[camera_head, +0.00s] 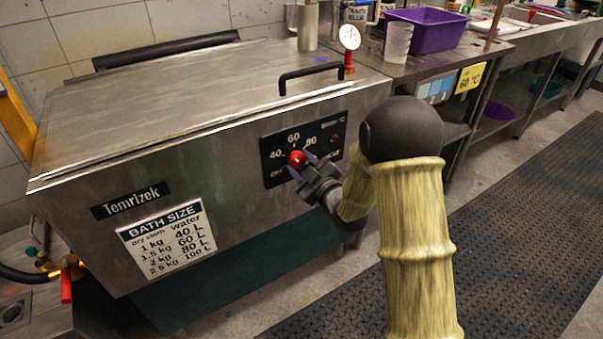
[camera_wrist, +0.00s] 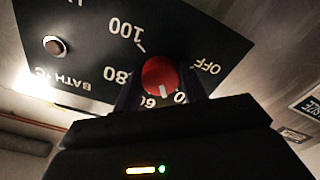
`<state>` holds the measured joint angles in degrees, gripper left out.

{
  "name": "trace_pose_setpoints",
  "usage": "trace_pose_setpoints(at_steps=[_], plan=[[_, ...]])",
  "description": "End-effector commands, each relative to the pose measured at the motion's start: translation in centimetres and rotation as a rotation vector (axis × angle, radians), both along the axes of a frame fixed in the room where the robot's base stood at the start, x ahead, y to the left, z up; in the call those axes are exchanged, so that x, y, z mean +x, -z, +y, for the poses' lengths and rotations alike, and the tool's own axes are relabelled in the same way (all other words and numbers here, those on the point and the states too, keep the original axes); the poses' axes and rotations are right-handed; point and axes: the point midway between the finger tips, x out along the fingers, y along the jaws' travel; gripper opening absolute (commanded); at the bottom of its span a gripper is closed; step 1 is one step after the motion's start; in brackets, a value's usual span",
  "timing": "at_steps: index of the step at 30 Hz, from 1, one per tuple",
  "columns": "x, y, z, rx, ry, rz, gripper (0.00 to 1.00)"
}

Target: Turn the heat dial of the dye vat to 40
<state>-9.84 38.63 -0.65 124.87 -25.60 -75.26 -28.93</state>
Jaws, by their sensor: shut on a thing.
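The dye vat (camera_head: 100,235) is a large steel box with its lid down. Its black dial panel (camera_head: 331,128) is on the front face. The red heat dial (camera_head: 297,158) sits on the panel, with 40 to its upper left, 60 above and 80 to its upper right. My gripper (camera_head: 302,165) is shut on the dial, with one finger on each side. In the upside-down wrist view, the dial (camera_wrist: 158,72) shows a white pointer mark between 60 and a partly hidden number, apparently 40. OFF is beyond that number.
A black lid handle (camera_head: 310,70) and a white round gauge (camera_head: 350,37) are above the panel. A red-handled tap (camera_head: 66,285) is at lower left. A bench with a purple tub (camera_head: 425,28) stands behind. A dark floor mat (camera_head: 500,230) lies clear at right.

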Motion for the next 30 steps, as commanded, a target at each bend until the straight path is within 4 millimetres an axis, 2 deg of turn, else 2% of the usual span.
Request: trace_pose_setpoints(at_steps=[1,15,30], plan=[[-0.01,0.54,-0.02,-0.038,0.001,-0.026,0.19],[0.01,0.22,-0.07,-0.302,0.000,-0.203,0.19],[0.00,0.02,-0.07,-0.345,-0.001,-0.229,0.19]])
